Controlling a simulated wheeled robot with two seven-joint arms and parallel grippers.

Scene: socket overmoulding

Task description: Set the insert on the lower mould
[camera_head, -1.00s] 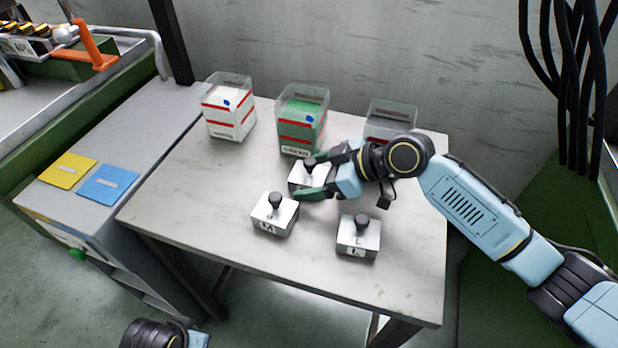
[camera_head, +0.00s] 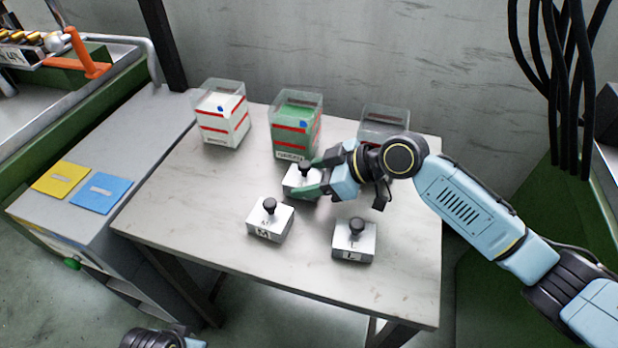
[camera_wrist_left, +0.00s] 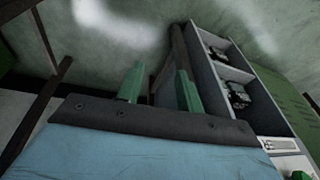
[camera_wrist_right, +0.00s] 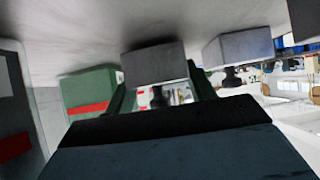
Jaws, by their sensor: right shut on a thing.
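Three metal block inserts with black knobs are on the grey table (camera_head: 190,215). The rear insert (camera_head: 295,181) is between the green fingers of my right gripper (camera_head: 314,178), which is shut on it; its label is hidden. In the right wrist view that block (camera_wrist_right: 155,62) shows between the fingers. The insert marked M (camera_head: 268,222) stands front left, and another marked insert (camera_head: 353,242), seemingly L, front right. My left gripper (camera_wrist_left: 158,88) shows in the left wrist view with fingers apart and empty. I cannot make out the lower mould for certain.
A white-filled bin (camera_head: 222,128), a green-filled bin (camera_head: 296,130) and a clear bin (camera_head: 384,120) line the table's back. A side cabinet carries yellow (camera_head: 61,179) and blue (camera_head: 101,193) plates. A machine with an orange handle (camera_head: 90,58) is upper left.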

